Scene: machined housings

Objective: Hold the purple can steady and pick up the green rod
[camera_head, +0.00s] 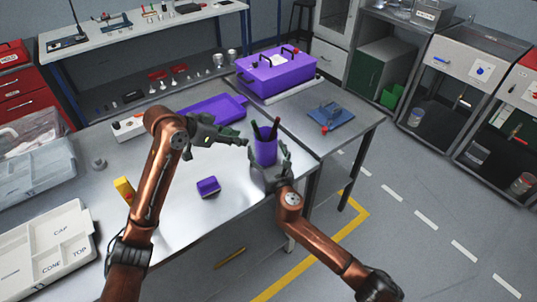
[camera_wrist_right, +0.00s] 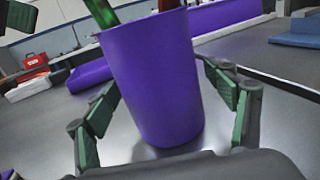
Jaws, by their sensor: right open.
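The purple can (camera_head: 265,151) stands upright near the right edge of the steel table, with thin rods sticking out of its top. It fills the middle of the right wrist view (camera_wrist_right: 155,80). The green rod (camera_wrist_right: 104,14) leans out at the can's left rim there; a dark red rod (camera_wrist_right: 168,4) is at its right. My right gripper (camera_wrist_right: 165,112) is open, its fingers on either side of the can, with gaps visible at both sides. My left gripper (camera_head: 244,138) is left of the can's top, close to the rods; its fingers look apart and empty.
A purple toolbox (camera_head: 276,74) and blue fixture (camera_head: 331,116) stand behind and right. A purple tray (camera_head: 202,110) lies behind my left gripper. A small purple box (camera_head: 208,186) and yellow block (camera_head: 124,189) are in front. A labelled white organiser (camera_head: 48,250) is at left.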

